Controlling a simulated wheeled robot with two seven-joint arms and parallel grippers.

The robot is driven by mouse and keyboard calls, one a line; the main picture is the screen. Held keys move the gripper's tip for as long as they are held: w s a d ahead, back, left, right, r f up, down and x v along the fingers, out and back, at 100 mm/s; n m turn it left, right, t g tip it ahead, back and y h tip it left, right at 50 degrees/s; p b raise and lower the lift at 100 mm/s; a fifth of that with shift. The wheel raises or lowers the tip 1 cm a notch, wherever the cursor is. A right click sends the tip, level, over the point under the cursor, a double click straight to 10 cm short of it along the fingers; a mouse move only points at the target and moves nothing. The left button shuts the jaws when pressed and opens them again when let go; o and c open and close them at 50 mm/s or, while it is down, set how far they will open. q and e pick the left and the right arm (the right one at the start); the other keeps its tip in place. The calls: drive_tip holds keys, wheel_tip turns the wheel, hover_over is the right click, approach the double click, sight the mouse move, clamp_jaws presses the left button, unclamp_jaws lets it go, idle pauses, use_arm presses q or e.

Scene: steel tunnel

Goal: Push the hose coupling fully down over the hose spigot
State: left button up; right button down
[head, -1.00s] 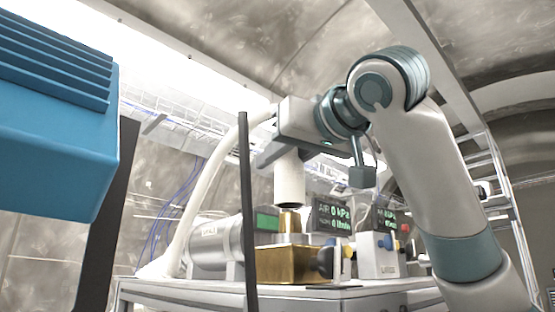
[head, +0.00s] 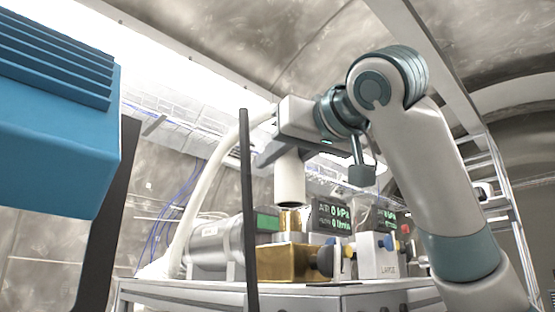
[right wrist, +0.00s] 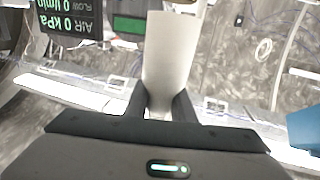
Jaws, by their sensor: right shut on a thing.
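The hose coupling (head: 290,182) is a white upright cylinder with a dark lower rim. My right gripper (head: 280,150) is shut on its upper part, and in the right wrist view the fingers (right wrist: 162,108) close on the pale coupling (right wrist: 171,55). The brass spigot (head: 290,221) stands on a brass block (head: 285,263) just below the coupling. Most of the spigot shows beneath the rim; I cannot tell whether the two touch. My left gripper is not in view.
A steel cylinder (head: 213,246), a gauge display (head: 331,217) and a knobbed box (head: 377,256) crowd the bench (head: 200,290). A blue ribbed body (head: 50,140) fills the left.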

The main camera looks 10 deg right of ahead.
use_arm(q)
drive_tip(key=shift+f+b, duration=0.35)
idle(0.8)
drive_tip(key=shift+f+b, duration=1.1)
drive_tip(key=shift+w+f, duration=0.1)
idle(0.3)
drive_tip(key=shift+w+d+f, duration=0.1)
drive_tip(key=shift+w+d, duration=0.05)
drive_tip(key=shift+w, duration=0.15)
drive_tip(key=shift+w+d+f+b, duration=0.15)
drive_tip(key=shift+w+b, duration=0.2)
drive_tip(key=shift+b, duration=0.1)
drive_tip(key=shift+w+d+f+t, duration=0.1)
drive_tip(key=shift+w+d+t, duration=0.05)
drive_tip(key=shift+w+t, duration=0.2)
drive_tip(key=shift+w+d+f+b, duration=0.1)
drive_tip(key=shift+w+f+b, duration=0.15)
drive_tip(key=shift+b, duration=0.3)
